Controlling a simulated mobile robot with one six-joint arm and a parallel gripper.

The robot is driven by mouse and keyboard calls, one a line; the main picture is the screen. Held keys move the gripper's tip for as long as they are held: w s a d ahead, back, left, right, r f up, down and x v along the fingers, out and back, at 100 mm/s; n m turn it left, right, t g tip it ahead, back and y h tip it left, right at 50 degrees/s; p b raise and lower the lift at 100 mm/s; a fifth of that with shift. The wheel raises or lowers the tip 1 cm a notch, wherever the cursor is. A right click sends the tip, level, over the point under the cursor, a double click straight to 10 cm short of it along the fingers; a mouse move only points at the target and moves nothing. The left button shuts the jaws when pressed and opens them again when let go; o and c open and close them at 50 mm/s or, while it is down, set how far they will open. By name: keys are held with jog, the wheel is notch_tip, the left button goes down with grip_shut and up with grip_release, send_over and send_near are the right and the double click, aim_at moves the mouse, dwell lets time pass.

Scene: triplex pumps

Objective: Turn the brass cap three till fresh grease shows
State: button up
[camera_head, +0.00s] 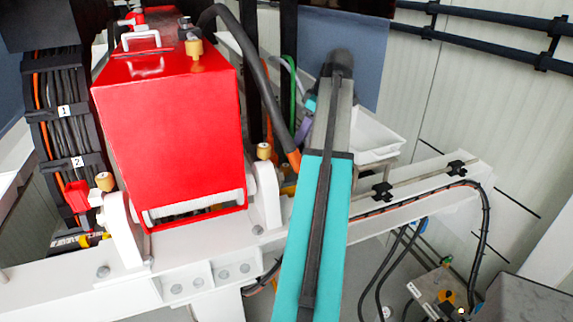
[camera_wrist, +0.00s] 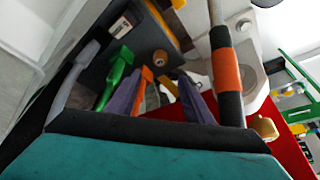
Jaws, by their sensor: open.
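Two purple-grey fingers of my gripper (camera_wrist: 160,103) show in the wrist view, apart, with nothing clearly held between them. Beyond them is a round brass-coloured cap (camera_wrist: 160,57) with a dark mark that I cannot read. A second brass-coloured cap (camera_wrist: 265,128) is at the right. In the head view, one brass cap (camera_head: 194,48) stands on the red housing, another (camera_head: 264,151) at its right bracket and one (camera_head: 104,181) at its left. I cannot tell which is cap three. No fresh grease is discernible. In the head view my arm hides most of the gripper area.
A dark hose with an orange band (camera_wrist: 227,75) runs close to the right of my fingers. The red housing (camera_head: 168,130) stands on a white beam (camera_head: 60,280). Cables (camera_head: 484,220) loop at the right. A white tray (camera_head: 375,135) is behind my arm.

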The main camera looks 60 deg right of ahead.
jog(key=shift+p+x, duration=2)
jog(key=shift+x, duration=4.75)
jog(key=c, duration=1)
